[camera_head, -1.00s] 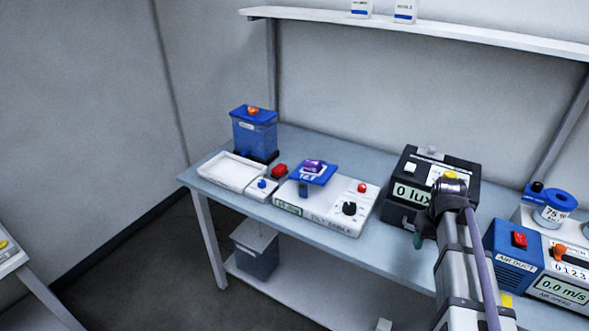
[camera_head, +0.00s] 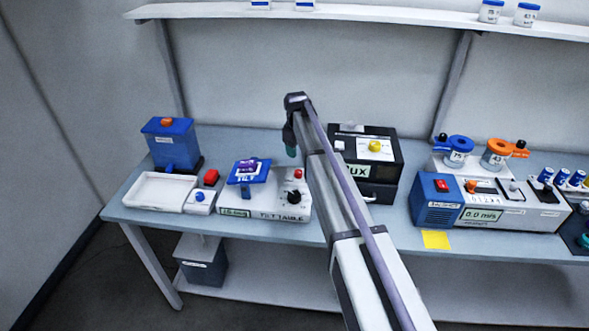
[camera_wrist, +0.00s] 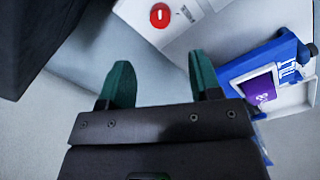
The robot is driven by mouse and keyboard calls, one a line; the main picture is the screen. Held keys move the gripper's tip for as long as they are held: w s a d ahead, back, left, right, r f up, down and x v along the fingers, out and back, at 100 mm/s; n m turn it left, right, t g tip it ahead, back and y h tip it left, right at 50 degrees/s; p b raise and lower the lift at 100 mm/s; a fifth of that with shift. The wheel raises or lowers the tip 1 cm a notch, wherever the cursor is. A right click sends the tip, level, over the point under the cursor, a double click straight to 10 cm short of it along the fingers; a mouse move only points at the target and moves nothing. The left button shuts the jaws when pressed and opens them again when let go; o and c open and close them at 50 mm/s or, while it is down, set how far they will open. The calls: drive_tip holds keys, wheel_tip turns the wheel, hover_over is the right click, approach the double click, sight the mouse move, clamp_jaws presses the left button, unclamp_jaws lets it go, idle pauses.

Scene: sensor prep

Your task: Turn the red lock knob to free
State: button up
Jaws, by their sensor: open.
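The red knob (camera_head: 298,174) sits at the upper right corner of the white tilt table unit (camera_head: 264,214). In the wrist view the red knob (camera_wrist: 160,15) shows a short white mark, beyond my fingertips near the top edge. My gripper (camera_wrist: 160,75) is open, with two dark green fingers apart and nothing between them. In the head view my gripper (camera_head: 291,150) hangs above and behind the red knob, apart from it. A blue tilting plate (camera_head: 249,172) with a purple piece (camera_head: 246,164) is left of the knob.
A black knob (camera_head: 294,197) is just below the red one. The black lux box (camera_head: 366,190) stands close on the right, partly behind my arm. A blue container (camera_head: 170,146), white tray (camera_head: 158,190) and red button (camera_head: 211,177) are to the left.

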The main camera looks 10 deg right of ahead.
sight(298, 172)
wheel_tip(298, 172, down, 11)
drive_tip(key=b, duration=1)
drive_tip(key=shift+w+d, duration=0.1)
drive_tip(key=shift+w, duration=0.05)
drive_tip(key=shift+r, duration=0.15)
drive_tip(key=c, duration=0.9)
drive_tip(key=shift+c, duration=0.2)
